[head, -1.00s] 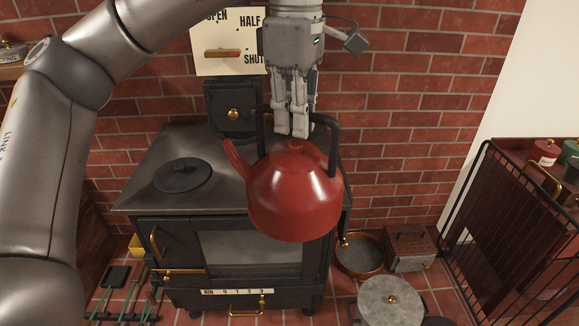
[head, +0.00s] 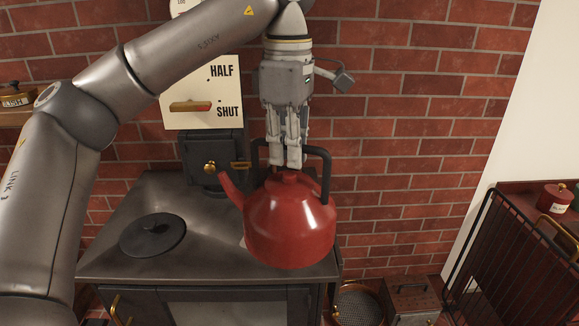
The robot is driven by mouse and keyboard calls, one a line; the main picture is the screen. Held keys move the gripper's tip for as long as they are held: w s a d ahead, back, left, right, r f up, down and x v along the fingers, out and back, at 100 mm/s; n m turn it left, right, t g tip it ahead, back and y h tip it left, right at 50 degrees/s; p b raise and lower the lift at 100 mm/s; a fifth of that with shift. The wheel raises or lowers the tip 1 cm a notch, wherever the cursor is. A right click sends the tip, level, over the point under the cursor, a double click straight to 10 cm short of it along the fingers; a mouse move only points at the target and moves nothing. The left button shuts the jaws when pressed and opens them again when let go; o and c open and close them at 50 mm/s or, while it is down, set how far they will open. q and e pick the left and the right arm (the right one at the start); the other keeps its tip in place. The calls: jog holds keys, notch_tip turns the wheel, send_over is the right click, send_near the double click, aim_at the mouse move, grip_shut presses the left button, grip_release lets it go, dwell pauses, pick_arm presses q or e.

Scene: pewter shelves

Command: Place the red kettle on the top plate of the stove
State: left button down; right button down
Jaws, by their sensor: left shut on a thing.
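The red kettle (head: 290,225) has a black arched handle, a round lid and a spout pointing left. My left gripper (head: 287,165) points down and is shut on the kettle's handle; the fingers partly hide the handle's middle. The kettle looks upright, over or at the right front part of the black stove (head: 205,245). I cannot tell whether its base touches the stove top. A round black lid (head: 152,235) with a small knob sits on the left of the stove top. The right side of the top is hidden behind the kettle. My right gripper is out of view.
A damper board (head: 203,95) marked HALF and SHUT hangs on the brick wall behind the stove. A pan (head: 358,303) and a metal box (head: 411,298) are on the floor right of the stove.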

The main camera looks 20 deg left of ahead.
pick_arm(q)
jog(key=w+a+f, duration=0.2)
jog(key=w+a, duration=0.1)
jog(key=w+a+p, duration=0.1)
jog(key=a, duration=0.1)
jog(key=shift+w+a+f, duration=0.15)
jog(key=shift+f, duration=0.25)
jog(key=w+a+f+p, duration=0.3)
jog(key=f, duration=0.6)
jog(key=shift+a, duration=0.35)
jog(key=c, duration=1.9)
grip_release()
jog(key=shift+s+f, duration=0.1)
jog(key=shift+f, duration=0.1)
jog(key=shift+c, duration=0.2)
jog(key=o, duration=0.4)
jog(key=shift+s+r, duration=0.1)
